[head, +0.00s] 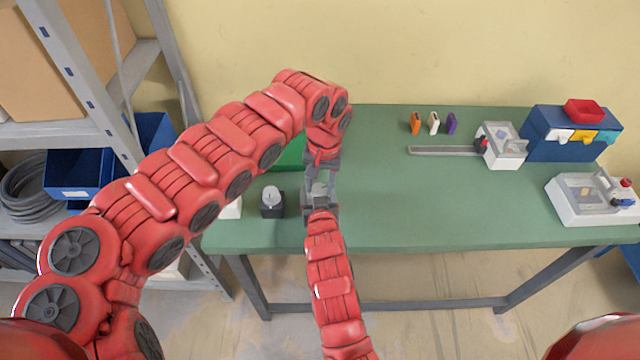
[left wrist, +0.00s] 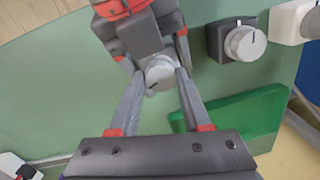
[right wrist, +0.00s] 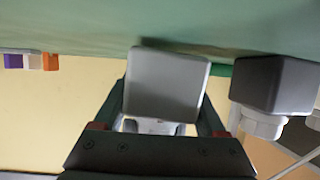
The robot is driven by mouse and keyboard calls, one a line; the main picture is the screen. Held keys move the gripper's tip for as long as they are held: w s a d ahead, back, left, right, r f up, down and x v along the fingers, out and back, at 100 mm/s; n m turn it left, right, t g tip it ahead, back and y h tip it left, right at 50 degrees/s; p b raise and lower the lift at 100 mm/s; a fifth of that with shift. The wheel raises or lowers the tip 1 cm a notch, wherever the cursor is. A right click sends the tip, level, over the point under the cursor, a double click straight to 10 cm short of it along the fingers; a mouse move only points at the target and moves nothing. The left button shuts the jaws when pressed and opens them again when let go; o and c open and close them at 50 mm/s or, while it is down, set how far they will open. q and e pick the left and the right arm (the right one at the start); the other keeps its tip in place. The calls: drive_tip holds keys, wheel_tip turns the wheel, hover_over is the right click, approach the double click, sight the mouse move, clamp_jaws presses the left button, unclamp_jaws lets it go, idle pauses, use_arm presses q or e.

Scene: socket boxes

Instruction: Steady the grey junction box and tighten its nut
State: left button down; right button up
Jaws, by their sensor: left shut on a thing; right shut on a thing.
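The grey junction box (right wrist: 165,82) stands on the green bench, and the right wrist view shows its flat side close up. My right gripper (right wrist: 165,95) is shut on it, one finger on each side. The round pale nut (left wrist: 159,73) on top has a dark mark on its face. My left gripper (left wrist: 160,85) comes from above and is shut on the nut, its fingers on opposite sides. In the head view both grippers meet at the bench's front left, with the left gripper (head: 320,183) above the right gripper (head: 320,210), mostly hiding the box.
A dark box with a pale knob (head: 271,202) stands close by on the left, with a white box (head: 232,209) beyond it. Bins, fixtures and small coloured pieces stand farther right. The bench's middle is clear.

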use_arm(q)
drive_tip(key=m, duration=0.3)
drive_tip(key=shift+m, duration=0.4)
drive_tip(key=m, duration=0.3)
drive_tip(key=shift+m, duration=0.3)
drive_tip(key=m, duration=0.4)
drive_tip(key=shift+w+g+h, duration=0.1)
drive_tip(key=shift+g+h, duration=0.2)
drive_tip(key=shift+a+m, duration=0.1)
drive_tip(key=shift+m, duration=1.9)
drive_tip(key=shift+c, duration=1.7)
unclamp_jaws()
